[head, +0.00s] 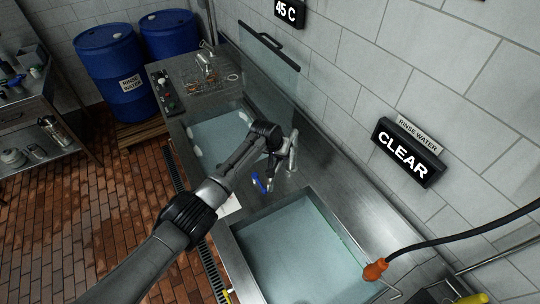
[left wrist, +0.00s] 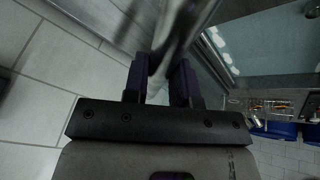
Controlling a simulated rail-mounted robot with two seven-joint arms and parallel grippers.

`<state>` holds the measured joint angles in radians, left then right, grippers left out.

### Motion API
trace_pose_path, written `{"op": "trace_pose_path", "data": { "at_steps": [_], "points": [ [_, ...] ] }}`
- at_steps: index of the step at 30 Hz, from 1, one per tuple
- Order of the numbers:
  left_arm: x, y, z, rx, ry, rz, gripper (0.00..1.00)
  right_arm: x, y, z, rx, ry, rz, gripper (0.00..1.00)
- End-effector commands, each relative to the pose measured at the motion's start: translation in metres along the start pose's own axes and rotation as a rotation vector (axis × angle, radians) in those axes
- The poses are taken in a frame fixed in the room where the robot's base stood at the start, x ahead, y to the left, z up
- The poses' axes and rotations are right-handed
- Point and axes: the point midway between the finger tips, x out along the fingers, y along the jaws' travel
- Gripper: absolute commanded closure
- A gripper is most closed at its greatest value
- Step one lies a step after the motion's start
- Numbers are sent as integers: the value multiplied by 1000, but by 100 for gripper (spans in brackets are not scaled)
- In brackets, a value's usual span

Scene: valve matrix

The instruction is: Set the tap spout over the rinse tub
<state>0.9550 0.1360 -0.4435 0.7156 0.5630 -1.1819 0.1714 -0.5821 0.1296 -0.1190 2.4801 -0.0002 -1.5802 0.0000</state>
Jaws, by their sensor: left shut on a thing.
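The metal tap spout (left wrist: 183,30) runs up between the dark fingers of my left gripper (left wrist: 162,82) in the left wrist view. The gripper is shut on it. In the head view my left gripper (head: 277,158) is at the tap (head: 292,152), on the steel deck between the two tubs. The arm and gripper hide part of the tap, and I cannot tell where the spout's mouth points. The near tub (head: 240,262), nearest the rinse water sign, holds pale clear water. A blue piece (head: 259,184) shows just below the gripper. My right gripper is out of view.
The far tub (head: 181,128) holds water and several white pieces. A wire rack (head: 208,72) stands beyond it. The wall sign (head: 408,152) reads "CLEAR". A black hose with an orange end (head: 376,270) hangs at the near tub's right. Blue drums (head: 112,62) stand at the back left.

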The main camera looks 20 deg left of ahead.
Motion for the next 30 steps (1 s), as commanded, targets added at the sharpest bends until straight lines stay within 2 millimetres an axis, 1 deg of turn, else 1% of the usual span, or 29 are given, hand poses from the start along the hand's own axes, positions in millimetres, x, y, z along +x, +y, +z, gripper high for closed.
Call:
{"op": "trace_pose_path", "data": {
  "at_steps": [1, 4, 7, 12, 18, 30],
  "points": [
    [1, 13, -2, -26, 6, -6, 100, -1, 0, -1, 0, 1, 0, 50],
    [5, 28, -4, -87, 18, -32, 100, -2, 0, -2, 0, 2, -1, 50],
    [8, 39, -5, -143, 30, -55, 100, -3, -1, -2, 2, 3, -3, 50],
    [12, 52, -7, -221, 47, -89, 100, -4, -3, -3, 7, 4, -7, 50],
    [15, 60, -8, -276, 59, -111, 100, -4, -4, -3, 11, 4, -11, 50],
    [16, 63, -9, -301, 65, -123, 100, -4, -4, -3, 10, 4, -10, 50]
  ]
}}
